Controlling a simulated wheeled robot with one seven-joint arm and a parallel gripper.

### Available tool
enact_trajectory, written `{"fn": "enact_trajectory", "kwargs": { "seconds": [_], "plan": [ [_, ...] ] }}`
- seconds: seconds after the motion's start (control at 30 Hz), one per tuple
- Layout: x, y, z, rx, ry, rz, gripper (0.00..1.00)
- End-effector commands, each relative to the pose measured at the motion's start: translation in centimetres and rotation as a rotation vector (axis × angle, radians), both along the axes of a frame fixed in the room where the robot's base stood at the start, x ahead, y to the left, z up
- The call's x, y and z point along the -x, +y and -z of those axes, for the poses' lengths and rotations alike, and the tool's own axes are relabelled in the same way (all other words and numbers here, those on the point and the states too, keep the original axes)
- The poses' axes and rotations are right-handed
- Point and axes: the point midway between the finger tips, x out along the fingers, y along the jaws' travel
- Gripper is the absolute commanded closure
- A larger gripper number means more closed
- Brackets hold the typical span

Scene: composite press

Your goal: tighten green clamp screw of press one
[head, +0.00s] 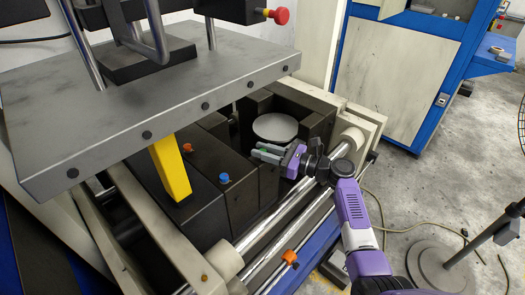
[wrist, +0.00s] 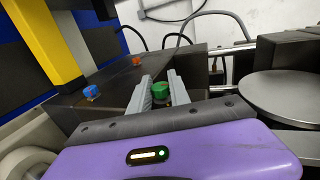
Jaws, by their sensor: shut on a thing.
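The green clamp screw (wrist: 163,91) shows in the wrist view between the two grey fingers of my gripper (wrist: 155,88). The fingers are closed on it from both sides. In the head view a bit of the green screw (head: 263,146) shows at the fingertips of my gripper (head: 262,153), at the side of the dark press block beside the round grey disc. The lower part of the screw is hidden by the fingers and the gripper body. My purple arm reaches in from the right.
A blue knob (head: 224,178) and an orange knob (wrist: 136,60) sit on the dark blocks. A yellow bar (head: 169,168) stands left of them. The round grey disc (head: 275,127) is close to my gripper. A thick grey plate (head: 150,100) overhangs the left. Chrome rods (head: 275,221) run below my arm.

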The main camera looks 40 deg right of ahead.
Motion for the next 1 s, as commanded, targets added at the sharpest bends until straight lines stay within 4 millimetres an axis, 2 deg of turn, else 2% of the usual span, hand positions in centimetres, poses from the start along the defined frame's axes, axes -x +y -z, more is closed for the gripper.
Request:
{"fn": "enact_trajectory", "kwargs": {
  "seconds": [0.37, 1.0],
  "plan": [
    [0.09, 0.29, -0.36, -0.002, 0.003, 0.128, 1.0],
    [0.04, 0.24, 0.08, 0.001, 0.001, 0.63, 1.0]
  ]
}}
